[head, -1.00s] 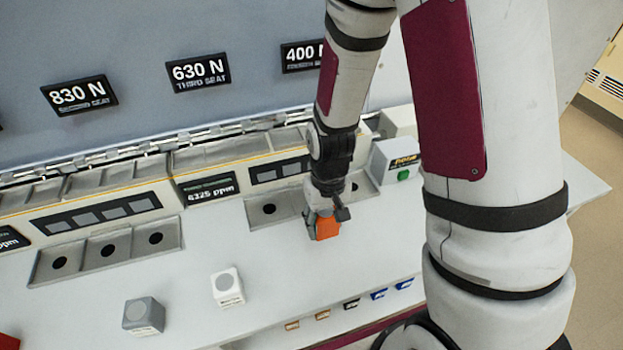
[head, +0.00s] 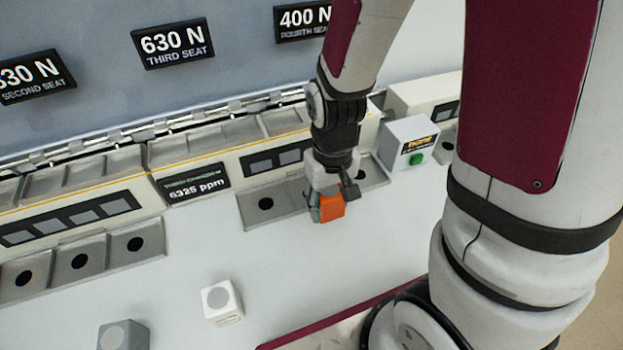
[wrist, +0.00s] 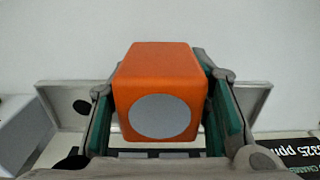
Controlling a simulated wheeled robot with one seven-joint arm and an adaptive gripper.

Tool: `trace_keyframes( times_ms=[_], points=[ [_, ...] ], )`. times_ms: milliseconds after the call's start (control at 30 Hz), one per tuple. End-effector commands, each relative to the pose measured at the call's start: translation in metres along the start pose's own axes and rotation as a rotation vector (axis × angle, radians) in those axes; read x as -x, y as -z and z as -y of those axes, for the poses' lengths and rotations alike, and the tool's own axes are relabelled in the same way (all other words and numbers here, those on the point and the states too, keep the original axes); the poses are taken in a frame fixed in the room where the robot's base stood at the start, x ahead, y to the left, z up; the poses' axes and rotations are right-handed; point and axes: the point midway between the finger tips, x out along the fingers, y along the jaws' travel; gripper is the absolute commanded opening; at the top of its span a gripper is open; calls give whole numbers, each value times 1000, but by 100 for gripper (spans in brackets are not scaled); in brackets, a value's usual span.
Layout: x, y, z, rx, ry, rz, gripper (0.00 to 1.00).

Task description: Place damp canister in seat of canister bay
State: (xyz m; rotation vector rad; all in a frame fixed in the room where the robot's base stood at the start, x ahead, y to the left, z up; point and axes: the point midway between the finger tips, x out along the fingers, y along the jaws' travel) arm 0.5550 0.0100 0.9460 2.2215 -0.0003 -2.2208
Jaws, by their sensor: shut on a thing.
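My gripper (head: 331,201) is shut on an orange canister (head: 332,209). In the wrist view the orange canister (wrist: 158,95) sits between the two green-padded fingers, with a grey disc on its near face. In the head view the gripper and canister are over or just in front of a grey seat tray (head: 236,207) with dark round holes. One hole shows to the left of the gripper and one to the right; the middle of the tray is hidden behind the gripper. The tray (wrist: 60,84) shows behind the canister in the wrist view. No label on the canister is readable.
A white block (head: 221,302) and a grey block (head: 122,335) stand on the white bench. Another holed tray (head: 108,257) is at left. A white box with a green button (head: 409,143) is right of the gripper. A 6325 ppm display (head: 192,184) is behind.

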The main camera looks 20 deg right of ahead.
Motion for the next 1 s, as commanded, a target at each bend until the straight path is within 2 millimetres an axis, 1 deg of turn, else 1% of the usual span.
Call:
trace_keyframes(
  times_ms=[33, 167, 300, 400, 500, 667, 900, 1000],
  points=[
    [-1, 10, -1, -2, -1, 0, 14],
    [-2, 34, -4, -1, -1, -1, 14],
    [-5, 63, -7, -2, -1, -1, 14],
    [-7, 81, -9, -1, 0, 0, 14],
    [-8, 93, -10, 0, 0, 0, 14],
    [-11, 98, -10, 0, 0, 2, 14],
    [-40, 97, -10, 0, 0, 4, 14],
    [-44, 98, -10, 0, 0, 1, 14]
  ],
)
